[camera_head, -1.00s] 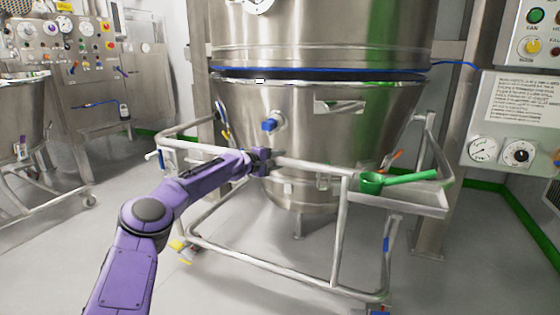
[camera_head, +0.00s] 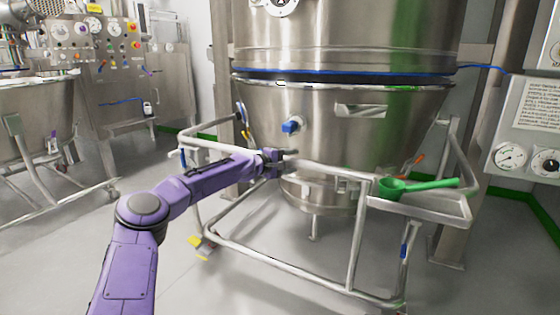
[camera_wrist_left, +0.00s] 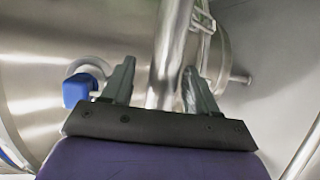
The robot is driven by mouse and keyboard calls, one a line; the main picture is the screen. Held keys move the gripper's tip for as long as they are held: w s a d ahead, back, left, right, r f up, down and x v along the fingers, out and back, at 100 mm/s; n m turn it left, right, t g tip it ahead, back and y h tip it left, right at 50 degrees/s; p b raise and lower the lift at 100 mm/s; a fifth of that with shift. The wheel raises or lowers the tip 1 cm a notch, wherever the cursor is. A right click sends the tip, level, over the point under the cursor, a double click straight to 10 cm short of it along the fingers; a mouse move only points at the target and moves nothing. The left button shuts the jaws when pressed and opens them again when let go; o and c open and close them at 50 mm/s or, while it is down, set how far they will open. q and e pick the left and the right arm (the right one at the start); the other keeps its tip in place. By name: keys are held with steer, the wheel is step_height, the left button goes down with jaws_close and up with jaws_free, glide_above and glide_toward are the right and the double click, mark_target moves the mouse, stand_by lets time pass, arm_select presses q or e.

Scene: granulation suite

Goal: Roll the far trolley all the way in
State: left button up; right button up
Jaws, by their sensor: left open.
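The trolley in front of me has a tubular steel frame (camera_head: 290,263) that carries a large steel bowl (camera_head: 345,125). Its upper push bar (camera_head: 325,171) runs across the front. My left gripper (camera_head: 285,156) is at the left part of this bar. In the left wrist view the open fingers (camera_wrist_left: 155,85) stand on either side of a steel tube (camera_wrist_left: 168,50), with gaps visible. A blue-capped fitting (camera_head: 290,127) sticks out of the bowl just above the gripper; it also shows in the left wrist view (camera_wrist_left: 78,90). My right gripper is not in view.
A green scoop (camera_head: 415,186) lies on the trolley's right-hand side tray (camera_head: 440,208). A steel column (camera_head: 462,215) and control panel (camera_head: 530,130) stand at the right. Another wheeled bowl (camera_head: 40,120) stands at the left. Grey floor is clear between them.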

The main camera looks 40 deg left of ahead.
arm_select(q)
steer(key=d+p+v, duration=0.1)
steer(key=p+v, duration=0.3)
steer(key=v, duration=0.3)
steer(key=shift+s+a, duration=0.2)
steer(key=shift+a, duration=0.3)
